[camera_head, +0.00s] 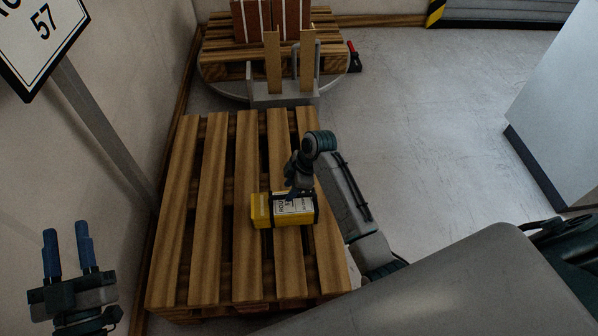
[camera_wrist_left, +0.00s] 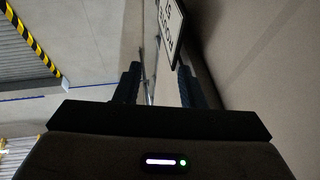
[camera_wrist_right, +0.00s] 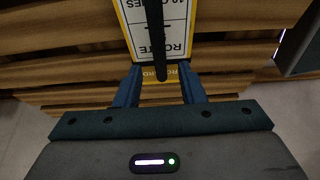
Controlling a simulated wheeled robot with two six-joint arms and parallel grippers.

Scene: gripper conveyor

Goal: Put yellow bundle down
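The yellow bundle (camera_head: 261,212), a yellow box with a white label and black bands, is over the middle slats of the near wooden pallet (camera_head: 184,220) and appears to lie on it. In the right wrist view its label (camera_wrist_right: 175,35) fills the top centre, crossed by a black bar or strap. My right gripper (camera_head: 291,191) is just above the bundle. Its fingers (camera_wrist_right: 160,82) stand apart, with the black strap between them and no visible contact. My left gripper (camera_head: 66,250) is open and empty at the far left, also in its wrist view (camera_wrist_left: 158,85).
Behind the near pallet, a grey bracket (camera_head: 262,99) with upright wooden boards stands before another pallet (camera_head: 222,52) carrying reddish-brown boxes (camera_head: 250,22). A sign (camera_head: 38,35) on a post stands by the left wall. The floor (camera_head: 420,110) to the right is clear up to a grey cabinet (camera_head: 560,110).

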